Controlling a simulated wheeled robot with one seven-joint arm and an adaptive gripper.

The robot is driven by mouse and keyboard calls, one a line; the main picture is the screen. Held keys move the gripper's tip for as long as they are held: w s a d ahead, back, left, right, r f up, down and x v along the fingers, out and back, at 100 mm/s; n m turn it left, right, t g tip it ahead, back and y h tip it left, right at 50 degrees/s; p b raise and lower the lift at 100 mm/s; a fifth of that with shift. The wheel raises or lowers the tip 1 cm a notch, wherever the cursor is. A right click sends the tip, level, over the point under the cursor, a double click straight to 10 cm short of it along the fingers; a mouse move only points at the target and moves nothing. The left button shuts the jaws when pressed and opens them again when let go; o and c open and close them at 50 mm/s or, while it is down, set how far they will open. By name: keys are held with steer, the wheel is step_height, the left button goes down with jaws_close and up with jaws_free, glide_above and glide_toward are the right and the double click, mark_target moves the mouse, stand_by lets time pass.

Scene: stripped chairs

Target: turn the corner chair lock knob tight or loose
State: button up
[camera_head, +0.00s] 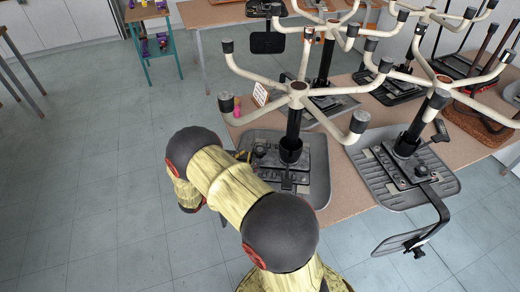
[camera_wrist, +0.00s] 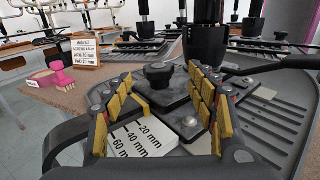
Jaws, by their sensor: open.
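The corner chair lies upside down at the table's near corner, its grey seat (camera_head: 316,165) flat and its pale star base (camera_head: 298,90) up on a black column. Its black lobed lock knob (camera_wrist: 158,74) stands on the metal seat plate in the wrist view; the head view shows a dark knob (camera_head: 260,149) near the plate's left end. My gripper (camera_wrist: 162,104) is open, its yellow-padded fingers spread to either side of the knob in the picture. The knob appears beyond the fingertips, with no visible contact. In the head view my arm hides most of the gripper.
A white card (camera_wrist: 140,138) marked 20, 40 and 60 mm shows between the fingers. A pink-handled item (camera_wrist: 60,75) and a printed sign (camera_wrist: 86,52) stand on the table. Another upturned chair (camera_head: 405,170) lies close on the right. Open floor (camera_head: 90,180) is at left.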

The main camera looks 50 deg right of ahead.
mark_target(256, 154)
steer(key=shift+w+d+f, duration=0.1)
steer(key=shift+d+f, duration=0.05)
steer(key=shift+f, duration=0.1)
steer(key=shift+d+f, duration=0.1)
steer(key=shift+d, duration=0.25)
steer(key=d+b, duration=0.1)
steer(key=d, duration=0.6)
steer(key=shift+s+b, duration=0.2)
steer(key=shift+b, duration=0.15)
steer(key=shift+c, duration=1)
steer(key=c, duration=1)
steer(key=shift+o, duration=0.2)
steer(key=shift+n+t, duration=0.4)
